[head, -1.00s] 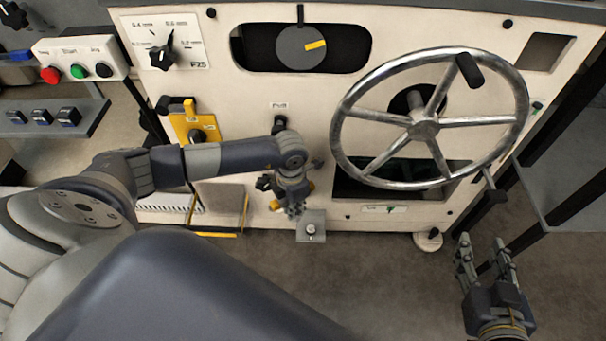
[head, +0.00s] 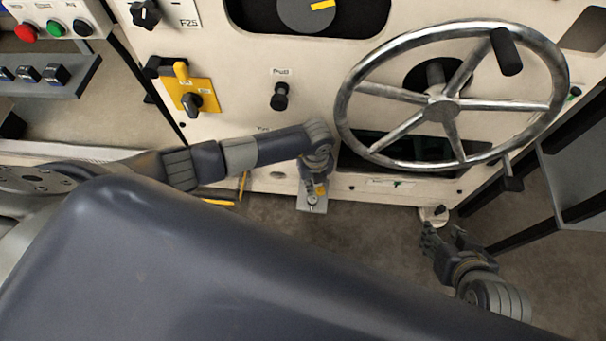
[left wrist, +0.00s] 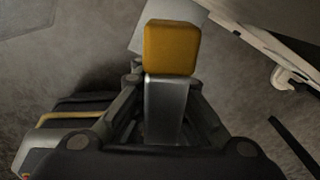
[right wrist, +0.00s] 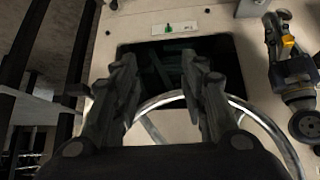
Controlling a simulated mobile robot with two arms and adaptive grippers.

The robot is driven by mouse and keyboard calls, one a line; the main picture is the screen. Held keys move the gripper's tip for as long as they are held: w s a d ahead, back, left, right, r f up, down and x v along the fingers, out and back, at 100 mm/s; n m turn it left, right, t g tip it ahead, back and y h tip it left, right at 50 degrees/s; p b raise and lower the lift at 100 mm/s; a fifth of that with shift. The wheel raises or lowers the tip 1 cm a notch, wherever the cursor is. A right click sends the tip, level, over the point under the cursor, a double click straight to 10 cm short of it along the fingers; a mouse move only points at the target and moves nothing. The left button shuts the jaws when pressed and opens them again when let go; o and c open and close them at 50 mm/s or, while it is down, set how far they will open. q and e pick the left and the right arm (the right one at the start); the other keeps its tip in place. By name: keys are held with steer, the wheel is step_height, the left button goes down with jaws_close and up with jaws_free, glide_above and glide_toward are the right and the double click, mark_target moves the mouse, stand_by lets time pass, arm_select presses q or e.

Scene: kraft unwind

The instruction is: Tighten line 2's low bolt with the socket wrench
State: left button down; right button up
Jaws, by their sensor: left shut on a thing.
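My left gripper (head: 318,176) is shut on the socket wrench. The wrench's yellow end (head: 320,190) shows just above the grey bolt plate (head: 314,208) low on the machine front. In the left wrist view the wrench's grey shaft (left wrist: 163,105) lies between my fingers, with its yellow end (left wrist: 171,47) beyond and part of the plate (left wrist: 143,38) behind it. The low bolt (head: 311,201) sits on the plate, close to the wrench. I cannot tell whether they touch. My right gripper (head: 442,238) is open and empty, low at the right; its parted fingers show in the right wrist view (right wrist: 160,85).
A large metal handwheel (head: 442,109) stands out from the machine front above my right gripper. A yellow switch plate (head: 205,97) and a black knob (head: 280,96) are above my left forearm. Dark posts and a shelf (head: 585,170) stand at the right. Floor between my grippers is clear.

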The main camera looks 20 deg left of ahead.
arm_select(q)
steer(key=shift+w+a, duration=0.15)
steer(key=shift+w, duration=0.05)
